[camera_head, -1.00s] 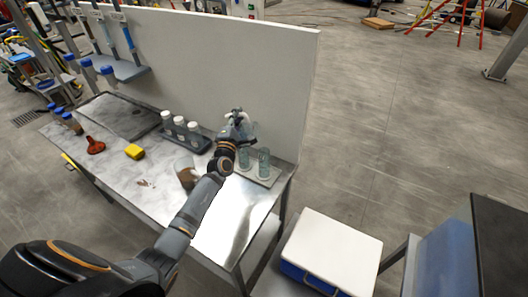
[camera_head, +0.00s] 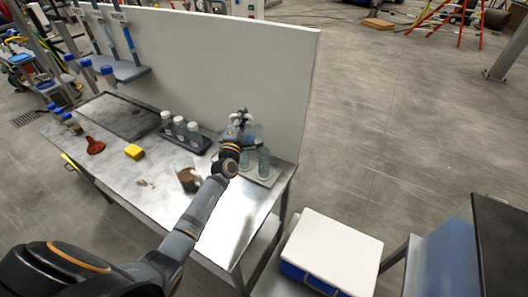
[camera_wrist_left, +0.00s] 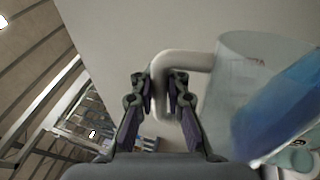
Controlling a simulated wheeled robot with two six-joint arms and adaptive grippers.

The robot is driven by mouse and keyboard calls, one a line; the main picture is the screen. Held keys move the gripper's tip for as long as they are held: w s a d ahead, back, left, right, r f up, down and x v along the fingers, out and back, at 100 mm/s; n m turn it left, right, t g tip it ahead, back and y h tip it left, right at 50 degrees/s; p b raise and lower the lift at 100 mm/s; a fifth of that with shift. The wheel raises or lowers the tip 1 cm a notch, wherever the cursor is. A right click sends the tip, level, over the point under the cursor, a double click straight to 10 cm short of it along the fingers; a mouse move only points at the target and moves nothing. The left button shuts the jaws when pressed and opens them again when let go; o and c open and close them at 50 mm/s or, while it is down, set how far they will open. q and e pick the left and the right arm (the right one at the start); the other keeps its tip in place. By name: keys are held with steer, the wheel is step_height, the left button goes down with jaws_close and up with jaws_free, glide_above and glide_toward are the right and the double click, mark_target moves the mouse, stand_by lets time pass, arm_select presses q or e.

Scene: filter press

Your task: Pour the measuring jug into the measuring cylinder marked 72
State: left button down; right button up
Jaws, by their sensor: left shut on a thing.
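My left gripper (camera_head: 239,119) is over the right end of the steel bench. In the left wrist view the gripper (camera_wrist_left: 160,88) is shut on the white handle of the measuring jug. The clear jug (camera_wrist_left: 240,85) holds blue liquid and looks tilted in that view; in the head view the jug (camera_head: 254,132) is small beside the gripper. Two clear measuring cylinders stand on a pale mat, one at the right (camera_head: 263,163) and one partly behind my wrist (camera_head: 245,159). Their markings cannot be read. A rim below the jug shows in the wrist view (camera_wrist_left: 294,159). My right gripper is out of view.
A dark rack (camera_head: 205,146) with several white-capped bottles stands left of my wrist. A white panel (camera_head: 220,60) backs the bench. The front right bench top is clear.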

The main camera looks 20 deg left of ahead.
mark_target(250, 119)
arm_select(q)
steer(key=shift+s+a+m, duration=0.1)
steer(key=shift+a+m, duration=0.1)
steer(key=shift+m, duration=0.1)
stand_by(0.4)
steer(key=shift+d+f+m+h+b, duration=0.3)
steer(key=shift+d+m+h+b, duration=0.15)
steer(key=shift+d+m, duration=0.4)
stand_by(0.9)
steer(key=shift+w+d+r+m+h, duration=0.15)
steer(key=shift+d+r+m+h, duration=0.1)
steer(key=shift+d+m, duration=0.3)
steer(key=shift+w+d+r+m+h, duration=0.1)
steer(key=shift+d+m+h, duration=0.15)
steer(key=shift+m, duration=0.35)
steer(key=shift+d, duration=0.1)
